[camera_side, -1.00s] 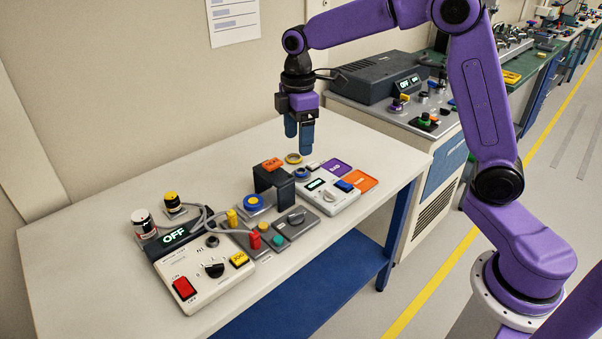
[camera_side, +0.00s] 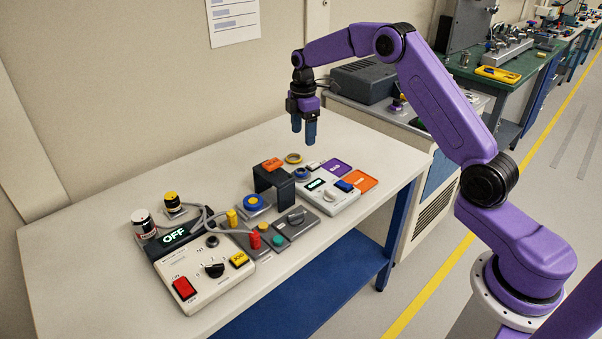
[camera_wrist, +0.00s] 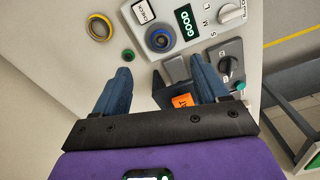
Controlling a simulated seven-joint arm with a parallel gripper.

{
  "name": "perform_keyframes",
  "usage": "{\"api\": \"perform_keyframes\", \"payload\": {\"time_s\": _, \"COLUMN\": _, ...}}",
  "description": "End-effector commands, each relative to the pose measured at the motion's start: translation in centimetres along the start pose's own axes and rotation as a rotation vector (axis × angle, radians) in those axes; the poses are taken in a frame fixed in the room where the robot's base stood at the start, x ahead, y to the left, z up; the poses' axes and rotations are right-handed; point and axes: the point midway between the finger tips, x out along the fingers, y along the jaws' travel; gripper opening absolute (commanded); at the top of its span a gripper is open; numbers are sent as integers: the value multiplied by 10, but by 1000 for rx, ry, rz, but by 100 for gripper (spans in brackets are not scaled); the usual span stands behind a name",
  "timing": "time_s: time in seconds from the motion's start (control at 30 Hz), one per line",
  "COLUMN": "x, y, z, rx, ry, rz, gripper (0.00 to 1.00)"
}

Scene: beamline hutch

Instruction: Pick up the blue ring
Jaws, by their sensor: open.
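The blue ring (camera_side: 301,174) lies at the corner of a pale device with a lit display, and a dark centre shows inside it. In the wrist view the blue ring (camera_wrist: 160,39) is just beyond the gap between the fingertips, beside the lit "GOOD" display. My gripper (camera_side: 304,138) hangs above the bench, fingers pointing down, over the area of the rings. Its two blue fingers are apart and empty, as the wrist view also shows (camera_wrist: 160,67). It touches nothing.
A dark block (camera_side: 272,184) with an orange tag (camera_side: 271,163) stands close by. The bench's back left (camera_side: 110,185) is clear.

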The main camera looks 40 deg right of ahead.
Motion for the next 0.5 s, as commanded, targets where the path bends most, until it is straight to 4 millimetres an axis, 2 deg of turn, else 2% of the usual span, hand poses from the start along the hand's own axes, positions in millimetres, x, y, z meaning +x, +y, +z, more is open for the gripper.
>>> {"api": "perform_keyframes", "payload": {"time_s": 0.1, "x": 24, "y": -1, "z": 1, "rx": 1, "ry": -1, "rz": -4, "gripper": 73}}
{"api": "perform_keyframes", "payload": {"time_s": 0.3, "x": 56, "y": -1, "z": 0, "rx": 0, "ry": -1, "rz": -3, "gripper": 73}}
{"api": "perform_keyframes", "payload": {"time_s": 0.5, "x": 69, "y": 0, "z": 0, "rx": 1, "ry": 0, "rz": 0, "gripper": 73}}
